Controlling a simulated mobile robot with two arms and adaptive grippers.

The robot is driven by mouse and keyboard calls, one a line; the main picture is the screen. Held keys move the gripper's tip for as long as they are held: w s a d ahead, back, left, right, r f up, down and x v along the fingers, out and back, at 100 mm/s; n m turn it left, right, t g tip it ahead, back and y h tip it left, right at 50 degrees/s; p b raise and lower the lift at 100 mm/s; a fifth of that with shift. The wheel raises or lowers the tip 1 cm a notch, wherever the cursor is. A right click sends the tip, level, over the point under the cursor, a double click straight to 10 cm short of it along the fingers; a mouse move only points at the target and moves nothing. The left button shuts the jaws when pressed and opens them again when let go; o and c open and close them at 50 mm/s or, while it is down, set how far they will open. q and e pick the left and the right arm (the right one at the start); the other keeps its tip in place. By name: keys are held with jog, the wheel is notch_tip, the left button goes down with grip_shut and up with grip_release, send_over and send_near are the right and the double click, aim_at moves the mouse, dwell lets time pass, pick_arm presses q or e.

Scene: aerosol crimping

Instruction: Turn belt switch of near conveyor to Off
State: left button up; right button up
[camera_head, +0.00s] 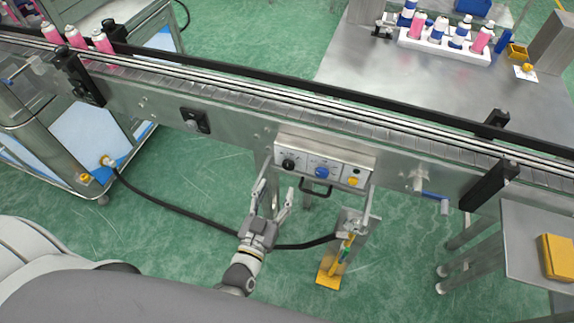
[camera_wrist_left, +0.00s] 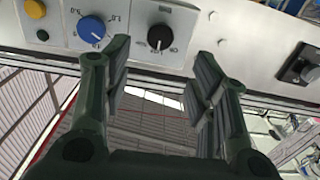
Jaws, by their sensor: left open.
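The control panel (camera_head: 324,165) is on the near side of the conveyor (camera_head: 230,118). It has a black knob (camera_head: 289,164) on the left, a blue dial (camera_head: 321,172) in the middle and a yellow button (camera_head: 352,181) on the right. My left gripper (camera_head: 276,190) is open and empty, just below the black knob and apart from it. In the left wrist view the black knob (camera_wrist_left: 160,38) shows between and beyond the open fingers. The white mark on it points down; its labels are too small to read surely. The blue dial (camera_wrist_left: 91,28) is left of it. My right gripper is not in view.
A black handle (camera_head: 316,190) sticks out under the panel. A black cable (camera_head: 180,211) runs behind my left gripper. A yellow-footed stand (camera_head: 329,276) is to its right. Pink cans (camera_head: 103,42) stand on the belt at far left. A side table (camera_head: 535,225) is at right.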

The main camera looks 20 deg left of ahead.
aim_at(287, 166)
pick_arm(q)
jog(key=w+p, duration=0.1)
jog(key=w, duration=0.6)
jog(key=shift+w+d, duration=0.15)
jog(key=shift+w, duration=0.2)
jog(key=shift+w+f, duration=0.1)
jog(key=shift+w, duration=0.2)
jog(key=c, duration=1)
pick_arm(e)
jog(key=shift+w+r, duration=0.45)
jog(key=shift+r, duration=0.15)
